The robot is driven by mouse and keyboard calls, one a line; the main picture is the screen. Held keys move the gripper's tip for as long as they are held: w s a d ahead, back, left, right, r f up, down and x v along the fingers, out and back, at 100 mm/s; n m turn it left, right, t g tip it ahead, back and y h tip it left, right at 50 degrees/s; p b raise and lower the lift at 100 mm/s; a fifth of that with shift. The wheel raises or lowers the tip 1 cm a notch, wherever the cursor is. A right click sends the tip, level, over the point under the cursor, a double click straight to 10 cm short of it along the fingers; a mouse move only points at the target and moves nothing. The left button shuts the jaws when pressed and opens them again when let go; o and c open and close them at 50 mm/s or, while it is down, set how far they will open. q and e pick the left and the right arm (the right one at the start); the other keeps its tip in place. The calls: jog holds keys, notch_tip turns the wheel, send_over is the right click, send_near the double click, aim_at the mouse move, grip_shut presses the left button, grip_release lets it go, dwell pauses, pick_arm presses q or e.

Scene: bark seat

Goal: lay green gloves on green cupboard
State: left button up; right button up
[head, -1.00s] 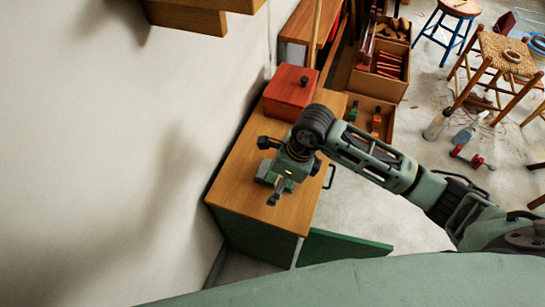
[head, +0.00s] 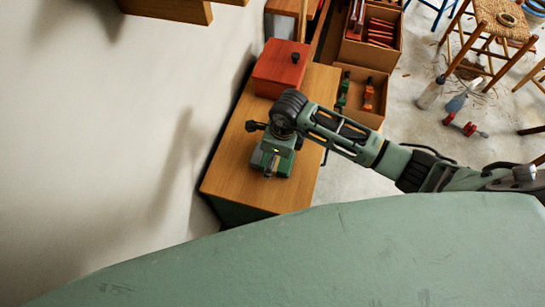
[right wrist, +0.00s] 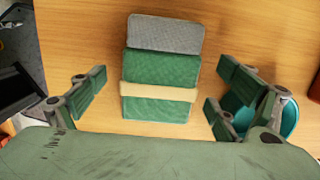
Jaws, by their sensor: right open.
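The green gloves (right wrist: 160,68) show in the right wrist view as a flat folded bundle with a grey end and a beige band. They lie on the wooden top of the green cupboard (right wrist: 80,30). My right gripper (right wrist: 165,84) is open, with one finger on each side of the bundle and visible gaps between. In the head view the cupboard (head: 235,180) stands against the wall, and my right gripper (head: 268,150) is over its top, largely hiding the gloves. My left gripper is not in view.
A red box (head: 278,68) stands at the back of the cupboard top. A teal round object (right wrist: 288,116) is partly hidden behind a right finger. Open crates (head: 362,92) stand beyond the cupboard. The top's front left part is bare.

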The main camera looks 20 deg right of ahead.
jog(key=shift+c, duration=0.3)
jog(key=c, duration=1.1)
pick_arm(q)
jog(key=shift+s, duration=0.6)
pick_arm(e)
jog(key=shift+c, duration=0.5)
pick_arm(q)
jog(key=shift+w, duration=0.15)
